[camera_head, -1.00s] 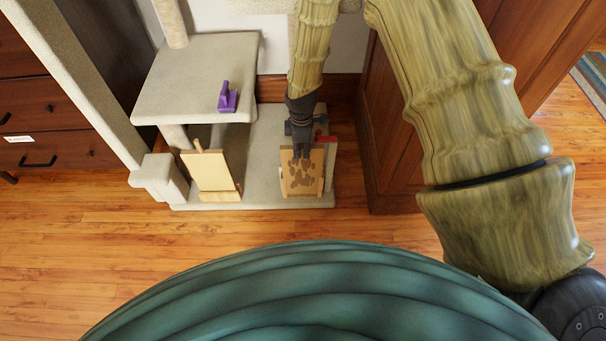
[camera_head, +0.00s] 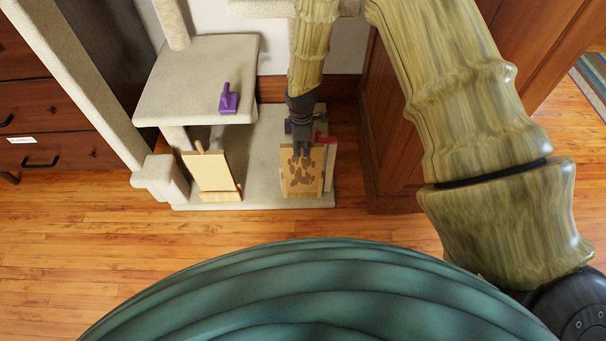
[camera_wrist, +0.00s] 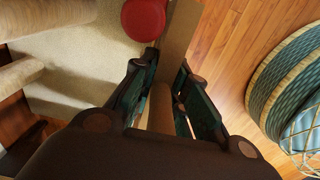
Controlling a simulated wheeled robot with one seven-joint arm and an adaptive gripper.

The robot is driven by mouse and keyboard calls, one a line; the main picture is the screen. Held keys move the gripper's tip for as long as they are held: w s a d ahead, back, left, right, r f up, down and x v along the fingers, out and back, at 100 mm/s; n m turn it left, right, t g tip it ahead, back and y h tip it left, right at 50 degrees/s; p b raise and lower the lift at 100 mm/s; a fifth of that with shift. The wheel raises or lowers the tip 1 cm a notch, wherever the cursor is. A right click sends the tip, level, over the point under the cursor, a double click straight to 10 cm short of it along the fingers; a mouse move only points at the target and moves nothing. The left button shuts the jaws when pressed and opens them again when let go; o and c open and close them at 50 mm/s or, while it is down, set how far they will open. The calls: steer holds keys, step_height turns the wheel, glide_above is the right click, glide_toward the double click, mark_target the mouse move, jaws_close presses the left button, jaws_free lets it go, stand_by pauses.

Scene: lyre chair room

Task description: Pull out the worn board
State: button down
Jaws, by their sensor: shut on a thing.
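The worn board (camera_head: 302,177) is a tan panel with dark brown blotches, leaning in a wooden stand on the right of the carpeted base. My gripper (camera_head: 301,152) comes down from above and is shut on its upper edge. In the wrist view, the fingers (camera_wrist: 168,100) close around the board, seen edge-on between them; its blotched face is hidden there. A red part (camera_head: 325,139) is just right of my gripper in the head view, and it shows as a round red thing (camera_wrist: 145,18) beyond the fingers in the wrist view.
A clean pale board (camera_head: 210,171) leans in a second stand on the left of the base. A purple brush-like tool (camera_head: 228,99) sits on the carpeted shelf (camera_head: 190,75). A dark wooden cabinet side (camera_head: 395,140) is close on the right. The wooden floor in front is clear.

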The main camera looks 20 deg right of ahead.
steer(key=shift+r+p, duration=6.25)
steer(key=shift+r, duration=1.2)
steer(key=shift+r+p, duration=1.4)
steer(key=shift+p, duration=0.15)
